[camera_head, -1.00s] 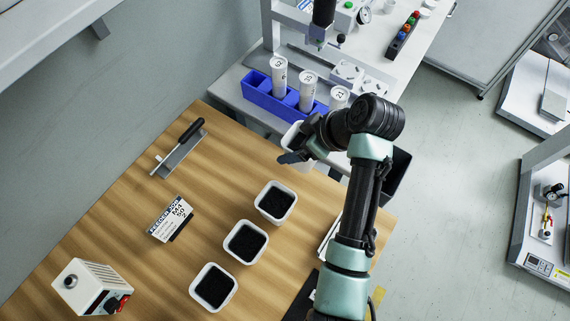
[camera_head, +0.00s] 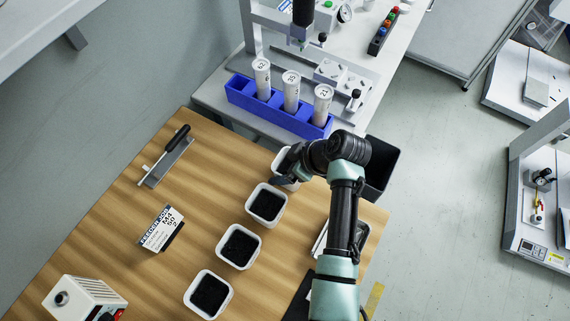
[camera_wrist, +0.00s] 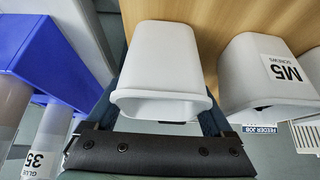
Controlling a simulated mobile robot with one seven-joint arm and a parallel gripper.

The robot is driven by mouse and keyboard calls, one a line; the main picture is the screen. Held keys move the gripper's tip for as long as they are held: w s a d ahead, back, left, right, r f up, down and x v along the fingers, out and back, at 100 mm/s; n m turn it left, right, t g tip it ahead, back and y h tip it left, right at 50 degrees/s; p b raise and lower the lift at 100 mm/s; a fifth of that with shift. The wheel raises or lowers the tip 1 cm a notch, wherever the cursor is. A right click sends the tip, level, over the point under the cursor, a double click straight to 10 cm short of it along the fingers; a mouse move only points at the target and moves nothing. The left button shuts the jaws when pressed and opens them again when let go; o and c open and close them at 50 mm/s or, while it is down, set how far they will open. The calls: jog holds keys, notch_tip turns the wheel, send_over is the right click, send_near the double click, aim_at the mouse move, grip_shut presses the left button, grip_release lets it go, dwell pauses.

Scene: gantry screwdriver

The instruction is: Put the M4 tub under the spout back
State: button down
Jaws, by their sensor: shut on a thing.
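My gripper (camera_head: 284,176) is shut on a white tub (camera_head: 288,163) at the far right edge of the wooden table, beside the blue rack. In the wrist view the held tub (camera_wrist: 165,65) sits between the dark fingers, and no label shows on it. I cannot tell whether its base touches the table. A neighbouring white tub labelled M5 (camera_wrist: 262,75) stands close beside it, a small gap apart. In the head view the nearest standing tub (camera_head: 267,203) holds dark contents. I cannot pick out the spout.
Two more filled tubs (camera_head: 239,247) (camera_head: 208,294) continue the row. A blue rack (camera_head: 240,101) holds three white tubes behind the table. A black bin (camera_head: 383,165) stands right of my gripper.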

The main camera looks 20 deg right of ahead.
grip_release()
jog(key=shift+r, duration=0.15)
jog(key=p+v, duration=0.1)
jog(key=v, duration=1.1)
